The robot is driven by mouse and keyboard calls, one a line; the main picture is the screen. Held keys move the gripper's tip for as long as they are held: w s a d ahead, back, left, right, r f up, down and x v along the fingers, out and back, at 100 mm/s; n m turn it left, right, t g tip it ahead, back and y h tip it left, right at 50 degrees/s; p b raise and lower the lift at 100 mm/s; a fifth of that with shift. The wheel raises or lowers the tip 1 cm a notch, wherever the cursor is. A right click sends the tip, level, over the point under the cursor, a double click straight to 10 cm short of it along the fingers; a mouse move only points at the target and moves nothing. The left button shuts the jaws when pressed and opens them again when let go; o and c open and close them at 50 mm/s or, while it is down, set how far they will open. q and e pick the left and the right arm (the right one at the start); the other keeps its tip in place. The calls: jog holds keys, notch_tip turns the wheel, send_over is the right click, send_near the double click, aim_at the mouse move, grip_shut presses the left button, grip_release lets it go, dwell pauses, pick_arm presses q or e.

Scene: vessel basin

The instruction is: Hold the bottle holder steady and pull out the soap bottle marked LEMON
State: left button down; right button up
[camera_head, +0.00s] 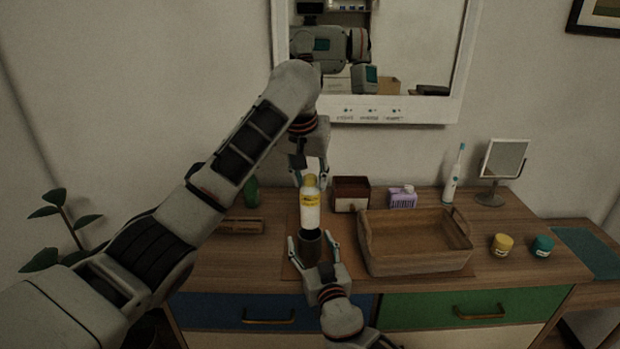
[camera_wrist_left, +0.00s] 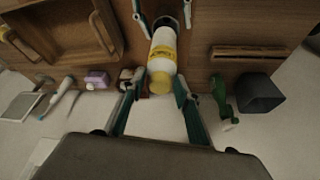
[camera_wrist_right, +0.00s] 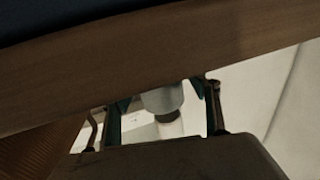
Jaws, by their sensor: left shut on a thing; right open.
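A white soap bottle (camera_head: 310,214) with a yellow cap and yellow label stands upright over the dark bottle holder (camera_head: 313,252); the label text is too small to read. My left gripper (camera_head: 309,174) is shut on the bottle from above, around its cap. The left wrist view shows the bottle (camera_wrist_left: 162,52) between those fingers (camera_wrist_left: 156,88), with the holder's dark mouth at its far end. I cannot tell whether its base is still inside the rim. My right gripper (camera_head: 314,246) is open, with one finger on each side of the holder. A grey cylinder shows between its fingers (camera_wrist_right: 162,103).
A wooden tray (camera_head: 415,262) stands right of the holder. Behind are a brown box (camera_head: 350,193), a purple pack (camera_head: 402,198), a toothbrush (camera_head: 453,175) and a small mirror (camera_head: 502,160). Yellow (camera_head: 502,244) and teal (camera_head: 542,246) jars stand right. A wooden dish (camera_head: 240,226) lies left.

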jog(key=shift+s, duration=0.1)
jog(key=v, duration=1.1)
jog(key=shift+s, duration=0.4)
jog(key=shift+d, duration=0.2)
